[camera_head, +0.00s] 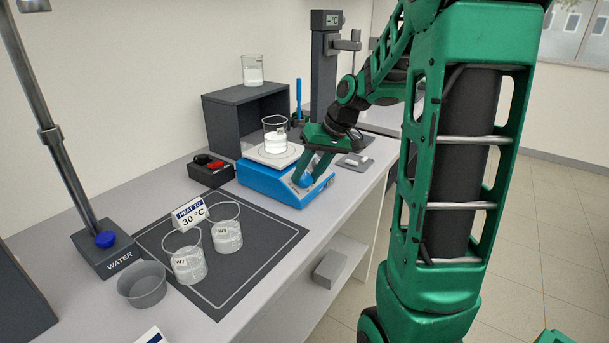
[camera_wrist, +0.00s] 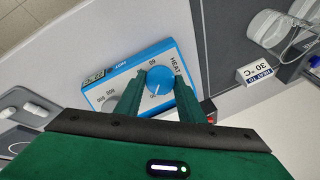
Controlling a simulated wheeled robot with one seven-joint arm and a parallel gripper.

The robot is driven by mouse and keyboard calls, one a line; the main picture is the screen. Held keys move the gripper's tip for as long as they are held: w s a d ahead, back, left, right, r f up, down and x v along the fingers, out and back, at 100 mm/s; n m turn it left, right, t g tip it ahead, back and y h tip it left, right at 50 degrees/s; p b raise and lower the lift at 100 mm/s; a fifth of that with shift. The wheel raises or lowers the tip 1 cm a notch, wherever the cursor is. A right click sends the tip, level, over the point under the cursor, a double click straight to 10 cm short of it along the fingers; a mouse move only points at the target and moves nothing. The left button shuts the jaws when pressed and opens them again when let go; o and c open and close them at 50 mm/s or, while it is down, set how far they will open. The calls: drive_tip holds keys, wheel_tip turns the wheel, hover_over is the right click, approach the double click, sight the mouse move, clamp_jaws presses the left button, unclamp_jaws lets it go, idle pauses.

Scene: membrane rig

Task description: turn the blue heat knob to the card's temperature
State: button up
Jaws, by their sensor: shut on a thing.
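The blue hotplate (camera_head: 262,186) stands on the bench with a beaker of white liquid (camera_head: 275,139) on its pale top. Its blue heat knob (camera_wrist: 159,81) shows in the wrist view between my fingertips, with a white pointer line on its face. In the head view the knob is mostly hidden by my green gripper (camera_head: 312,172). My gripper (camera_wrist: 158,94) is shut on the knob, one finger on each side. The card (camera_head: 188,213) reads "HEAT TO 30 °C"; it also shows in the wrist view (camera_wrist: 257,73). A "60" mark and the word HEAT are legible beside the knob.
Beakers W7 (camera_head: 187,262) and W3 (camera_head: 226,235) stand on the dark mat (camera_head: 243,285). A grey bowl (camera_head: 142,285) and the WATER stand (camera_head: 108,255) are at the left. A black box with a red switch (camera_head: 210,171) sits beside the hotplate. A dark shelf (camera_head: 240,115) stands behind.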

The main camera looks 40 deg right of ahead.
drive_tip(key=o, duration=1)
drive_tip(key=shift+o, duration=0.2)
drive_tip(key=v, duration=1)
drive_tip(key=shift+r, duration=0.35)
drive_tip(key=shift+s+d, duration=0.1)
